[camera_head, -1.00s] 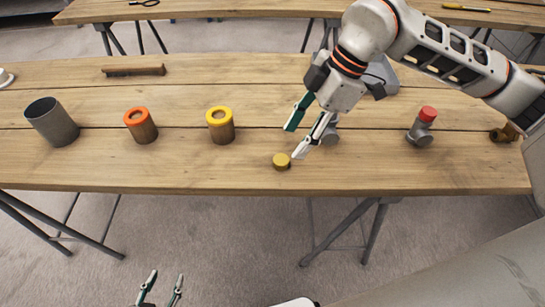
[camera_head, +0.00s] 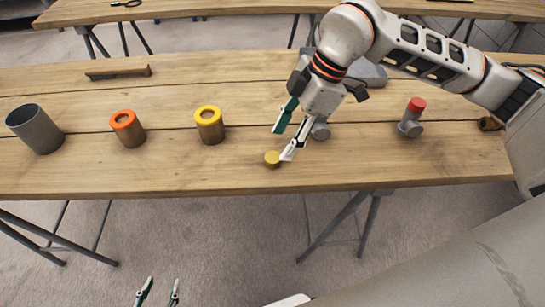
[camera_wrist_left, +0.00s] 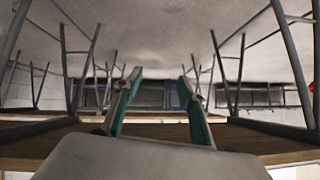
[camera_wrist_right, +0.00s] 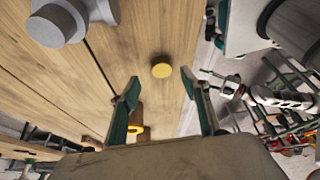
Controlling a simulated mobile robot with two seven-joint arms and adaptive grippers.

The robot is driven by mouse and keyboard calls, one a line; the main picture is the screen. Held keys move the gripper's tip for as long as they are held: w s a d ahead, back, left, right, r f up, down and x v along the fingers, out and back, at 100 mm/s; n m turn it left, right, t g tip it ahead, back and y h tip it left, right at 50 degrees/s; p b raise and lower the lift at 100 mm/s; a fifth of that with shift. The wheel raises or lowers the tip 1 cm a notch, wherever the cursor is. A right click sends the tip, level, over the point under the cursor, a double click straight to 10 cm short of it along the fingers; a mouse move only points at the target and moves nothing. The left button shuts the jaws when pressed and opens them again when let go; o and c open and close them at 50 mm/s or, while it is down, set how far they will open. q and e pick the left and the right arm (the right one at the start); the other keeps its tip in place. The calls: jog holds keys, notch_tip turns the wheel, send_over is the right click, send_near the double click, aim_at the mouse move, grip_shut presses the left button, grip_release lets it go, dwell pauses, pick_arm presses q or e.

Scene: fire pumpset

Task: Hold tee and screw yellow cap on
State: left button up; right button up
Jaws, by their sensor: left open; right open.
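The yellow cap (camera_head: 272,159) lies on the table near its front edge. It also shows in the right wrist view (camera_wrist_right: 161,70), beyond and between the fingertips. My right gripper (camera_head: 281,144) is open and empty; one fingertip is close beside the cap, and I cannot tell if it touches. A grey tee (camera_head: 321,131) stands just right of that gripper, partly hidden by it; it shows at the top left of the right wrist view (camera_wrist_right: 62,24). My left gripper (camera_head: 159,293) is open and empty, low in front of the table; its fingers (camera_wrist_left: 159,76) show in the left wrist view.
A tee with a red cap (camera_head: 410,118) stands at the right, with a brass fitting (camera_head: 489,124) beyond. A yellow-rimmed cup (camera_head: 209,125), an orange-rimmed cup (camera_head: 127,128) and a grey cup (camera_head: 35,129) stand left. A wooden bar (camera_head: 117,73) lies behind.

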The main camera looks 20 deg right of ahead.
aim_at(274, 156)
jog(key=b+x, duration=0.1)
jog(key=x, duration=0.4)
jog(key=shift+s+f, duration=0.15)
jog(key=shift+c, duration=0.3)
jog(key=c, duration=1)
